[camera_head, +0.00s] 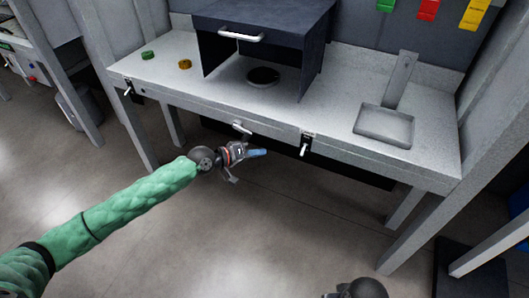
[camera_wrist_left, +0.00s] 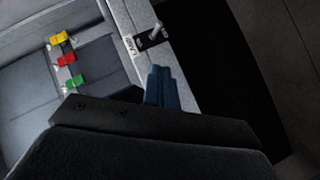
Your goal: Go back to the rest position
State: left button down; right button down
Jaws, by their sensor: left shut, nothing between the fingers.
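My left arm, in a green sleeve, reaches in from the lower left of the head view. My left gripper (camera_head: 258,153) has blue fingers that are shut with nothing between them. In the left wrist view the shut blue fingers (camera_wrist_left: 162,88) show at the middle, beside the bench edge. A dark rounded part of my body (camera_head: 367,288) shows at the bottom of the head view. My right gripper cannot be made out.
A dark open-fronted box (camera_head: 262,20) stands on the bench over a round black plate (camera_head: 263,76). A grey tray (camera_head: 383,126) lies to the right. The floor before the bench is clear.

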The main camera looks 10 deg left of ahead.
pick_arm(q)
jog(key=shift+s+a, duration=0.1)
jog(key=shift+a, duration=0.05)
dwell(0.3)
jog(key=s+a+f+m+g+y, duration=0.1)
jog(key=s+f+m+g+y, duration=0.2)
jog(key=f+m, duration=0.2)
jog(key=s+a+r+m+t+y, duration=0.1)
jog(key=s+a+r+m+y, duration=0.2)
jog(key=s+a+r+y, duration=0.35)
jog(key=s+f+n+g+y, duration=0.1)
jog(key=s+f+n+y, duration=0.3)
jog(key=s, duration=0.9)
jog(key=s+d+f+g+h, duration=0.1)
jog(key=s+f, duration=0.4)
jog(key=s, duration=0.3)
jog(key=s+d+f+n+g+h, duration=0.1)
jog(key=s+f, duration=0.3)
jog(key=s, duration=0.5)
jog(key=shift+s+d+f+g, duration=0.2)
jog(key=shift+d+f+g, duration=0.15)
jog(key=shift+d+g, duration=0.35)
